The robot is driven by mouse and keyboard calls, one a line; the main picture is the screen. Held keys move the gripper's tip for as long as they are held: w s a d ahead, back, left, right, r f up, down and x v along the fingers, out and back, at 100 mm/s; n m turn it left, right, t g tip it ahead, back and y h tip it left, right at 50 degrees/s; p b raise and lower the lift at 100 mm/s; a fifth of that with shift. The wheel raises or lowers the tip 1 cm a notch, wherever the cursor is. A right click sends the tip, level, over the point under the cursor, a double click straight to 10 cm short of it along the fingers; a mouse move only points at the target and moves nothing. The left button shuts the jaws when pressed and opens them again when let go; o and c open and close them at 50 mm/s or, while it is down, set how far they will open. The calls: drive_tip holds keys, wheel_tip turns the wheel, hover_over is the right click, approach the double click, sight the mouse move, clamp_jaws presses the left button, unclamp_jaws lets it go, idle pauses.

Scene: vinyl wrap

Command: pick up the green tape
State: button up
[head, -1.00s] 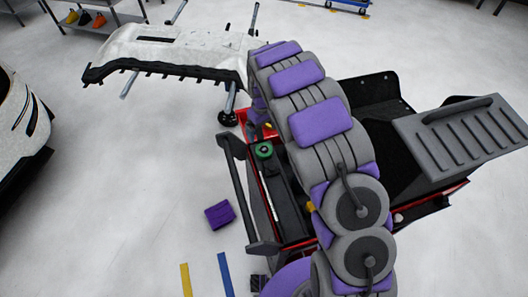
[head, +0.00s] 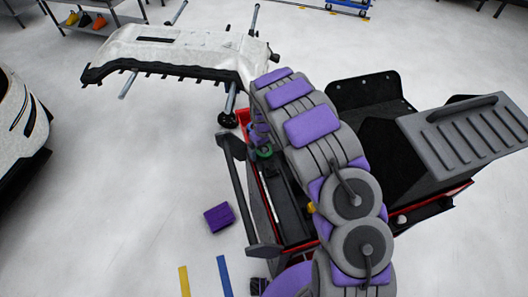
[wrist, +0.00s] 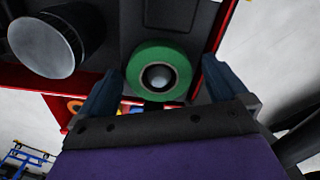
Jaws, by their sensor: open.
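The green tape (wrist: 144,56) is a ring lying on the dark top of a cart, with a pale round thing showing in its hole. In the wrist view my gripper (wrist: 156,80) is open, with one blue finger to the left of the tape and one to the right. The tape appears between or just beyond the fingertips, and I see no grip on it. In the head view the tape (head: 264,153) is partly hidden by my arm, and the gripper's jaws cannot be made out there.
A dark cylinder with a grey face (wrist: 45,47) stands left of the tape. The cart has a black handle bar (head: 238,190) and a ridged grey lid (head: 465,130). A purple block (head: 219,217) lies on the floor. A white bumper (head: 180,50) rests on a stand behind.

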drive_tip(key=c, duration=1.1)
